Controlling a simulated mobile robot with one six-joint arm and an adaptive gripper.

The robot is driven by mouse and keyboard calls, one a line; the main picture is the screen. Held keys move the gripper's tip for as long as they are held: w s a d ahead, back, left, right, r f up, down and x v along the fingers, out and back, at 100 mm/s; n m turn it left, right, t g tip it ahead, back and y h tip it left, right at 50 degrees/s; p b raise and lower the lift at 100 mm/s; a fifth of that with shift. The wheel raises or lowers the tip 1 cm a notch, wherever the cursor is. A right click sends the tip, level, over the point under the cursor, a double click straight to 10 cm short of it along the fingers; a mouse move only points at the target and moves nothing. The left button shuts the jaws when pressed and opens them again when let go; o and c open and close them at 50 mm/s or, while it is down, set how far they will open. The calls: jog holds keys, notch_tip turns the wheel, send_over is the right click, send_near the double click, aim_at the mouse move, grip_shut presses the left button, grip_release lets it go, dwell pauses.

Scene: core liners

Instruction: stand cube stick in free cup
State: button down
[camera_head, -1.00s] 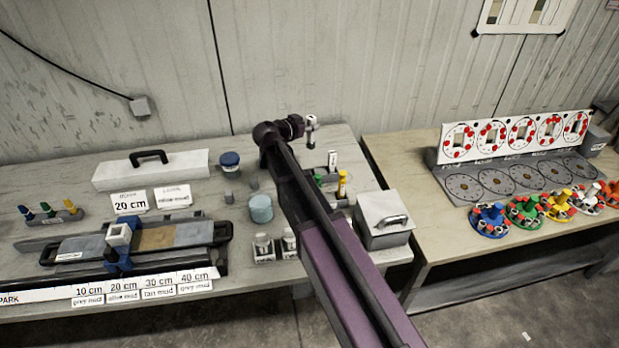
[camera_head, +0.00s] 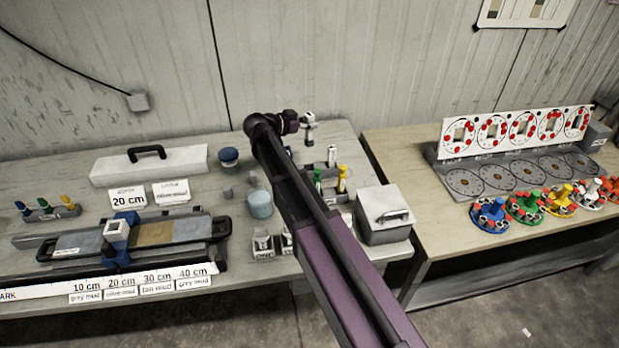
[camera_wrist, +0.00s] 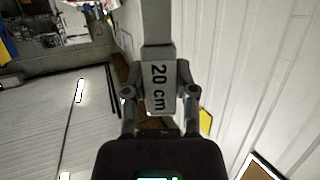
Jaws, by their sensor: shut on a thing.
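My gripper (camera_head: 299,123) is up above the back of the left table. In the wrist view my gripper (camera_wrist: 159,93) is shut on a grey square-sided stick (camera_wrist: 158,28) labelled "20 cm". In the head view the stick (camera_head: 309,120) shows a pale blocky top and hangs roughly upright, clear of the table. Below it stands a small holder with a green stick (camera_head: 317,179), a yellow stick (camera_head: 342,179) and a white one (camera_head: 332,156). My arm hides part of this holder, so I cannot tell which cup is free.
A grey lidded box (camera_head: 384,218) stands right of the holder. A light blue round container (camera_head: 260,204), a dark blue jar (camera_head: 228,157) and a small labelled holder (camera_head: 262,245) are to the left. A long white handled case (camera_head: 150,165) lies farther left. The back wall is close behind.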

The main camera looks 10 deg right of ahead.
aim_at(306, 139)
jog(key=shift+f, duration=0.1)
dwell(0.3)
notch_tip(306, 139, down, 6)
jog(key=b, duration=0.6)
dwell(0.4)
jog(key=shift+f+b, duration=1.95)
jog(key=shift+b, duration=0.05)
jog(key=shift+f+b, duration=0.35)
jog(key=shift+b, duration=0.05)
jog(key=shift+c, duration=2.1)
grip_release()
jog(key=shift+r, duration=0.2)
jog(key=shift+s+a+r+p, duration=0.1)
jog(key=shift+r+p, duration=0.25)
jog(key=shift+p, duration=0.25)
jog(key=p+v, duration=0.3)
jog(key=v, duration=0.8)
jog(key=shift+a, duration=0.35)
